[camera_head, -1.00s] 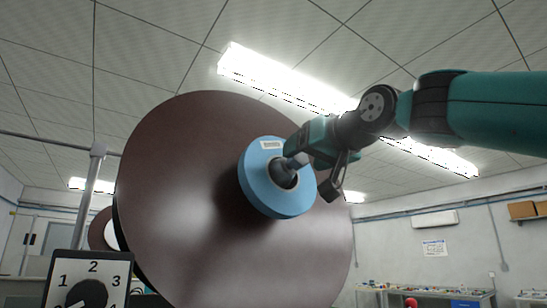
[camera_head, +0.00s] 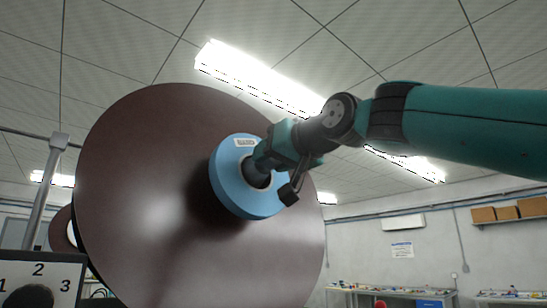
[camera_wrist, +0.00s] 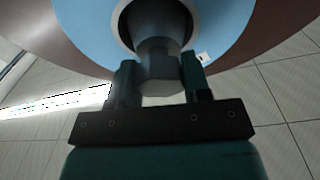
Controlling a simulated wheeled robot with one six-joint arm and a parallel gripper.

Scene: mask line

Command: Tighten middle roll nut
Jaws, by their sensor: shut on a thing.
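The roll is a blue ring (camera_head: 233,193) with a white label, in front of a large dark brown disc (camera_head: 140,200) in the head view. In the wrist view the blue ring (camera_wrist: 85,25) fills the top, with a white rim around its centre hole. A dark grey nut (camera_wrist: 160,72) sticks out of that hole toward me. My gripper (camera_wrist: 160,85) is shut on the nut, one finger on each side. In the head view my gripper (camera_head: 264,165) reaches to the hole from the right, and my wrist hides the nut there.
A dial panel (camera_head: 40,275) numbered 1, 2, 3 stands at the lower left, beside a grey post (camera_head: 42,190). Another brown disc (camera_head: 62,232) shows behind. Workbenches (camera_head: 390,292) and a shelf with boxes (camera_head: 508,212) are far off at the right.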

